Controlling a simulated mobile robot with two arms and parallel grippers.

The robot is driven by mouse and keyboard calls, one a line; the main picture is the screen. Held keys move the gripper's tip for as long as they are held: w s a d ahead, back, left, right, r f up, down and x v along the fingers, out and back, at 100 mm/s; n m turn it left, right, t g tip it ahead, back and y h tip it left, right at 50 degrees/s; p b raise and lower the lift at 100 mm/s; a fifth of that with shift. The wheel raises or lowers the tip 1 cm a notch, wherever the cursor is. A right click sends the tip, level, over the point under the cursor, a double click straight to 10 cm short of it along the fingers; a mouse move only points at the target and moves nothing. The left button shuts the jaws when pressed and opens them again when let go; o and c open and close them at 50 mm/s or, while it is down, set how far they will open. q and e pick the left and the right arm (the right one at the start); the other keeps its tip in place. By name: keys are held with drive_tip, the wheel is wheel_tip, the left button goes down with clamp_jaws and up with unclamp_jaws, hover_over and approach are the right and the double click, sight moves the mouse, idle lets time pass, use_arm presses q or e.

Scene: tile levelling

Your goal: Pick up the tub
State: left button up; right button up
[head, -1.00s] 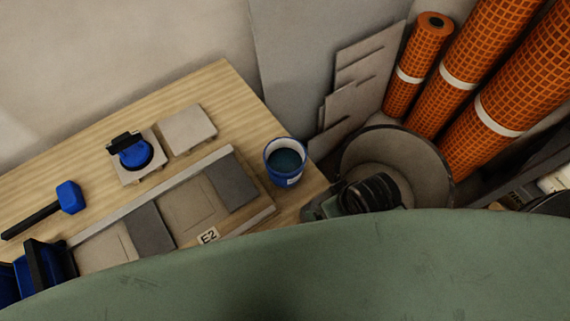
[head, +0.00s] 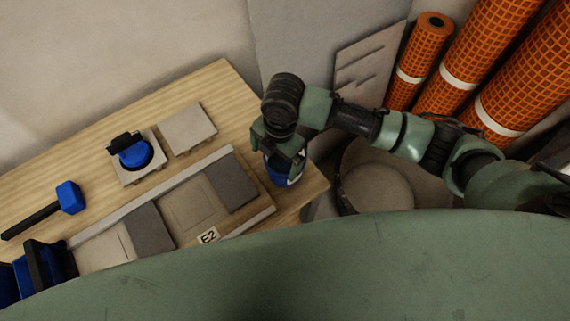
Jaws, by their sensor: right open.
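The tub (head: 291,180) is a small blue open tub with a pale label, standing upright near the right corner of the wooden table. My right gripper (head: 281,156) is over the tub, with its arm coming in from the right. Its jaws are open, and one finger shows at the tub's rim. The gripper and wrist hide much of the tub's opening, so I cannot tell whether the fingers touch it. My left gripper is not in view.
A tile board marked E2 (head: 208,236) lies left of the tub on the wooden table (head: 231,95). A loose tile (head: 189,128), a blue suction cup (head: 133,154) on another tile and a blue mallet (head: 69,197) lie farther left. Orange mesh rolls (head: 468,55) stand at right.

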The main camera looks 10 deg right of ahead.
drive_tip(key=w+d+n+h, duration=0.1)
drive_tip(key=w+d, duration=0.1)
drive_tip(key=d, duration=0.1)
hover_over(285, 171)
drive_tip(key=shift+n, duration=0.3)
wheel_tip(285, 171, down, 6)
drive_tip(key=shift+d+f, duration=0.1)
wheel_tip(285, 171, down, 5)
drive_tip(key=shift+s+f, duration=0.1)
drive_tip(key=shift+s, duration=0.05)
drive_tip(key=c, duration=1.7)
